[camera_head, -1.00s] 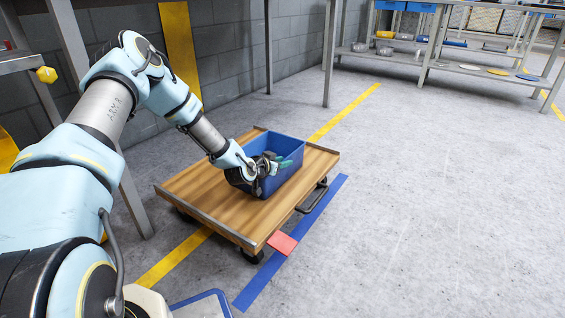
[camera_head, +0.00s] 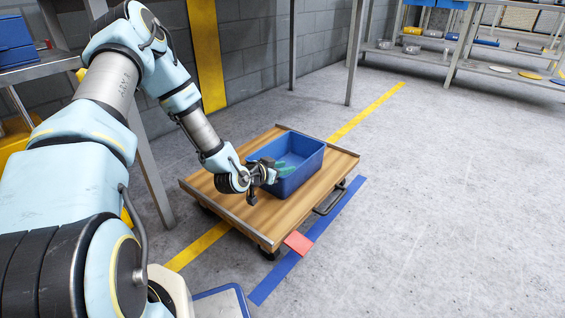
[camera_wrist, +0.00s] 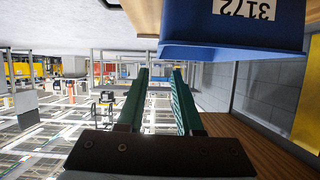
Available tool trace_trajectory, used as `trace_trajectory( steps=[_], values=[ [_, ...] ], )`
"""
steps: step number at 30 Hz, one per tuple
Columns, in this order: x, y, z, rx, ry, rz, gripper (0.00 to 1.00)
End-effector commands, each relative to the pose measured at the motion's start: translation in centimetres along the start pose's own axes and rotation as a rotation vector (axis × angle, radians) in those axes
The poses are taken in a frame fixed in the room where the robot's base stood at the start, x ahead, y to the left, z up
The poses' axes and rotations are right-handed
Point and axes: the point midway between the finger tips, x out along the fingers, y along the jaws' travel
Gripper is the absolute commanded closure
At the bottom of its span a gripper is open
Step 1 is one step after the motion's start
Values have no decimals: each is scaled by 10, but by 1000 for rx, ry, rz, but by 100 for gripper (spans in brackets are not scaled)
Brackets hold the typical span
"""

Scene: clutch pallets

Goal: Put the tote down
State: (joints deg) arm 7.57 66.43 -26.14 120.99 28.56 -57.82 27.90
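The blue tote (camera_head: 303,178) sits upright on the wooden deck of a low cart (camera_head: 238,208). In the wrist view, its blue wall with a white number label (camera_wrist: 235,42) fills the upper right. My gripper (camera_head: 280,169) is at the tote's left end, its green fingers close to that wall. In the wrist view the two fingers of my gripper (camera_wrist: 160,72) stand apart with nothing between them. Whether a finger still touches the tote cannot be told.
A pink-red square (camera_head: 298,242) and a blue floor line (camera_head: 315,232) lie along the cart's near side. A yellow line (camera_head: 370,110) runs along the floor beyond. Metal shelves (camera_head: 460,55) stand at the back right. The floor to the right is clear.

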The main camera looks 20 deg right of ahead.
Motion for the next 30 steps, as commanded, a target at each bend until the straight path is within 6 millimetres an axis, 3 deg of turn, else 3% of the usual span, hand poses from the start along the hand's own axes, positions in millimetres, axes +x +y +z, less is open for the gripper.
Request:
trace_trajectory(
  steps=[8, 11, 14, 17, 22, 26, 30],
  values=[
    [-7, -4, 0, 4, -20, -2, 65],
    [-20, -18, 0, 6, -92, -13, 65],
    [-48, -42, 1, -3, -223, -45, 65],
    [-92, -69, 2, -42, -380, -105, 65],
    [-182, -103, 0, -174, -618, -244, 65],
    [-258, -111, -7, -327, -762, -366, 65],
    [-335, -99, -14, -523, -875, -481, 65]
  ],
)
